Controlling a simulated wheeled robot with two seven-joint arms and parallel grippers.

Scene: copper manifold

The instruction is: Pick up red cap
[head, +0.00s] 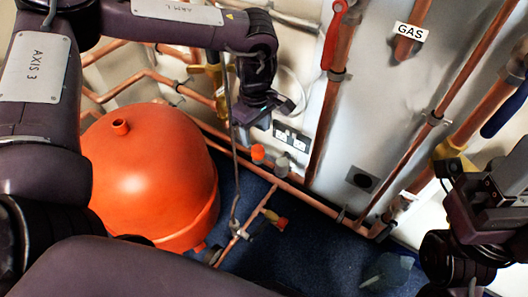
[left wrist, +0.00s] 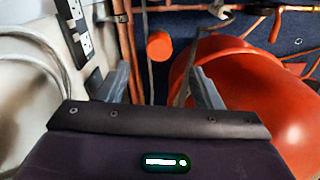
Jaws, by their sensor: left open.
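The red cap (head: 258,152) is a small orange-red cylinder near the copper pipe by the wall, just below my left gripper (head: 254,127) in the head view. In the left wrist view the red cap (left wrist: 159,45) shows between and beyond the two grey fingers of my left gripper (left wrist: 164,82). The gripper is open and empty, with a gap to the cap. What supports the cap is hard to make out. My right gripper (head: 490,192) is at the right edge of the head view; its jaws are not clear.
A large red tank (head: 145,170) stands left of the cap; it also shows in the left wrist view (left wrist: 255,85). A grey cap (head: 281,165) sits close to the red one. Copper pipes and a wall socket (head: 291,137) are nearby. A translucent container (head: 388,270) lies on the blue floor.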

